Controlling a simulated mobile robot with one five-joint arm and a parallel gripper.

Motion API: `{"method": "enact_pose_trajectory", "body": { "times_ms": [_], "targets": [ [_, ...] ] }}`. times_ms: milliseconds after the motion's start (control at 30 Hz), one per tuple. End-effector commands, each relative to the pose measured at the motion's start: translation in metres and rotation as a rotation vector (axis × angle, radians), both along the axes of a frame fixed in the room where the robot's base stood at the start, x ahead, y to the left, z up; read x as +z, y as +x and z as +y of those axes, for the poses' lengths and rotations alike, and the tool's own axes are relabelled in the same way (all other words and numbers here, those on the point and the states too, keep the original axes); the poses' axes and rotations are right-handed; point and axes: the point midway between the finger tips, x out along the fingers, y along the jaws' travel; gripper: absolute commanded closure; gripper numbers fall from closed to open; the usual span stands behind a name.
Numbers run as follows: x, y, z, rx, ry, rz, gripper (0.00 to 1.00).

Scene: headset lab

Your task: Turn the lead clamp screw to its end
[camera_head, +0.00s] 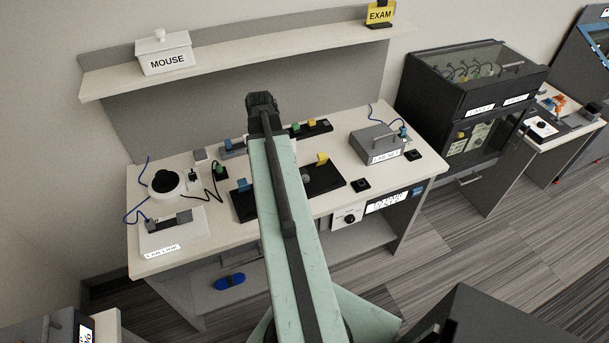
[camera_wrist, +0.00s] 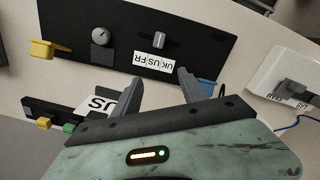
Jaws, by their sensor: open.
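No part is labelled as the lead clamp screw, so I cannot tell which it is. A round grey knob (camera_wrist: 100,37) sits on a black board (camera_wrist: 120,12) in the wrist view, and shows in the head view (camera_head: 306,178). An upright grey handle (camera_wrist: 159,40) stands beside it, above a "UK US FR" label (camera_wrist: 153,66). A yellow block (camera_wrist: 45,49) and a blue block (camera_wrist: 207,55) are at the board's ends. My gripper (camera_wrist: 160,77) is open and empty, its fingertips over the board's edge near the label. It also shows in the head view (camera_head: 262,101).
A white box with a grey lever (camera_head: 165,232) and a round white device (camera_head: 166,184) stand left on the bench. A grey box (camera_head: 383,143) stands right. A smaller dark strip (camera_wrist: 50,112) with yellow and green blocks lies near my gripper. A shelf (camera_head: 240,55) runs behind.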

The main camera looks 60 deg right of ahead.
Motion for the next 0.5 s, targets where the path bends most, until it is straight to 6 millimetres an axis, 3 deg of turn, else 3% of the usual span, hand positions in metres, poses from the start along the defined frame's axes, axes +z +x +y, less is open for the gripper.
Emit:
{"method": "enact_pose_trajectory", "body": {
  "times_ms": [33, 100, 200, 300, 500],
  "targets": [
    [0.000, -0.026, -0.031, -0.020, 0.000, 0.000, 0.50],
    [0.000, -0.054, -0.058, -0.027, 0.000, 0.000, 0.50],
    [0.000, -0.080, -0.080, -0.031, 0.000, 0.000, 0.50],
    [0.000, -0.091, -0.088, -0.031, 0.000, 0.000, 0.50],
    [-0.005, -0.091, -0.088, -0.029, 0.000, 0.000, 0.50]
  ]
}}
